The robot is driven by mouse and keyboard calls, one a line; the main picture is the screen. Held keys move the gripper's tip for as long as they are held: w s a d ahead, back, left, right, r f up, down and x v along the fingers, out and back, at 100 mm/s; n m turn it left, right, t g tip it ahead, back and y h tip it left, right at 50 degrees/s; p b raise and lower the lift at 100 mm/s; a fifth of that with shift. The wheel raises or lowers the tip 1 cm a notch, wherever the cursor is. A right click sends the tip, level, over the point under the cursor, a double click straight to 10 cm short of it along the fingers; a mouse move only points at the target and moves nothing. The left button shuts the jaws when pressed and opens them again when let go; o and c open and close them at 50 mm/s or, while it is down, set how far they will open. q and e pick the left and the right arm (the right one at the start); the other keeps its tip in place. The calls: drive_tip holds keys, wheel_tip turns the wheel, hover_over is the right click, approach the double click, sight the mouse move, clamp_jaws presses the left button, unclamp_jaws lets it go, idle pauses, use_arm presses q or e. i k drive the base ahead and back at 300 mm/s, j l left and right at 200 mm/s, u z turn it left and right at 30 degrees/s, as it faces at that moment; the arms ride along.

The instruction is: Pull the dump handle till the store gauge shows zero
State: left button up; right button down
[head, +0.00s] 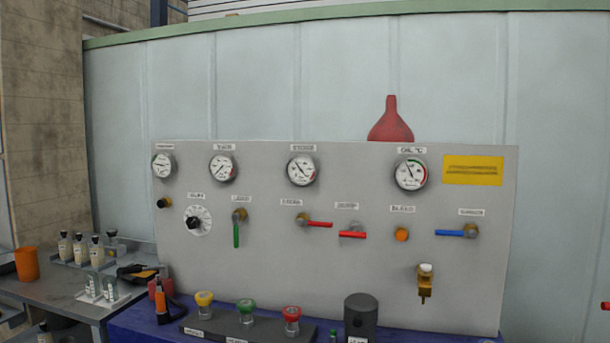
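A grey upright panel (270,255) carries several round gauges and handles. The gauge (302,170) left of centre in the top row has a small label that seems to read "STORE"; its needle slants across the dial, and its reading is too small to tell. Below and right of it is a red handle (352,235) on a grey mount, under a label that looks like "DUMP"; it lies about level. Another red lever (319,224) lies just left of it, on a brass fitting, also about level. Neither of my grippers is in view.
A green lever (236,234) hangs down and a blue lever (450,233) lies level on the panel. A blue bench (150,328) below holds a knob block (250,328) and a dark cylinder (361,316). Bottles (80,249) and an orange cup (27,263) stand left.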

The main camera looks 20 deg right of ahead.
sight(353, 234)
drive_tip(key=i+l+z, duration=0.15)
drive_tip(key=i+z, duration=0.6)
drive_tip(key=i, duration=0.2)
